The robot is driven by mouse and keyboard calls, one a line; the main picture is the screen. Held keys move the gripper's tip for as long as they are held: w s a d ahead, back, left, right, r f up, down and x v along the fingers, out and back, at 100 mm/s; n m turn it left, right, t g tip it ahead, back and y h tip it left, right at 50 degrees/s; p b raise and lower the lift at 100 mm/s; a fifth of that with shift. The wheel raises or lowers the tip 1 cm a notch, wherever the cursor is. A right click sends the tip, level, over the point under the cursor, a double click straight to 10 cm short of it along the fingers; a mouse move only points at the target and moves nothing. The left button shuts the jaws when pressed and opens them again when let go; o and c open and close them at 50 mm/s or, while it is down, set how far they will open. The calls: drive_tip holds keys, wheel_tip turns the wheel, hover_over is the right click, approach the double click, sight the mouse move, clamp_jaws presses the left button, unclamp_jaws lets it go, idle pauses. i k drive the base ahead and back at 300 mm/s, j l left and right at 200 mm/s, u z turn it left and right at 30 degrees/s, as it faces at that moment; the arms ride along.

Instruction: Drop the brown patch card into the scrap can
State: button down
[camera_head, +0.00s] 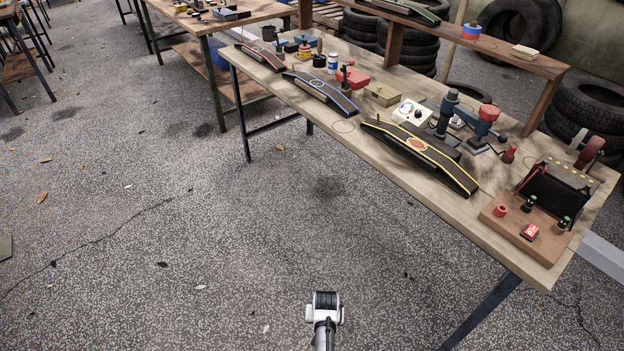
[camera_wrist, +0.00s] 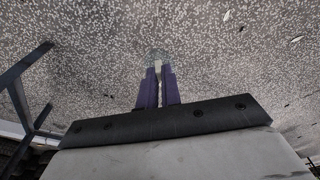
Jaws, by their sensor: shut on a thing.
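My gripper shows in the wrist view with its two purple fingers (camera_wrist: 158,84) pointing away over the speckled floor. The fingers are close together, shut on a thin, pale thing (camera_wrist: 157,62) that shows in the narrow gap and at the tips. I cannot tell whether it is the brown patch card. In the head view the white and black end of my arm (camera_head: 324,302) is low over open floor, left of the long workbench (camera_head: 345,127). No brown card shows clearly. A dark can (camera_head: 268,33) stands at the bench's far end; I cannot tell whether it is the scrap can.
The workbench carries several tire strips, a tan box (camera_head: 382,94), a blue press (camera_head: 476,125) and a black battery (camera_head: 556,188) on a wooden board. Bench legs stand at the right. Tires (camera_head: 590,106) are stacked behind. The floor left of the bench is open.

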sight(269, 34)
drive_tip(key=i+j+u, duration=0.15)
drive_tip(key=u, duration=0.35)
drive_tip(key=i+j+u, duration=0.15)
drive_tip(key=u, duration=0.35)
drive_tip(key=i+l, duration=0.15)
drive_tip(key=i, duration=0.95)
drive_tip(key=i+u, duration=0.3)
drive_tip(key=i, duration=1.8)
drive_tip(key=i+z, duration=0.1)
drive_tip(key=i, duration=0.4)
drive_tip(key=i+j+z, duration=0.1)
drive_tip(key=i, duration=0.4)
drive_tip(key=i+z, duration=0.35)
drive_tip(key=i+j+z, duration=0.2)
drive_tip(key=i+z, duration=0.3)
drive_tip(key=z, duration=0.2)
drive_tip(key=i+z, duration=0.1)
drive_tip(key=z, duration=0.25)
drive_tip(key=i+j+z, duration=0.15)
drive_tip(key=z, duration=0.2)
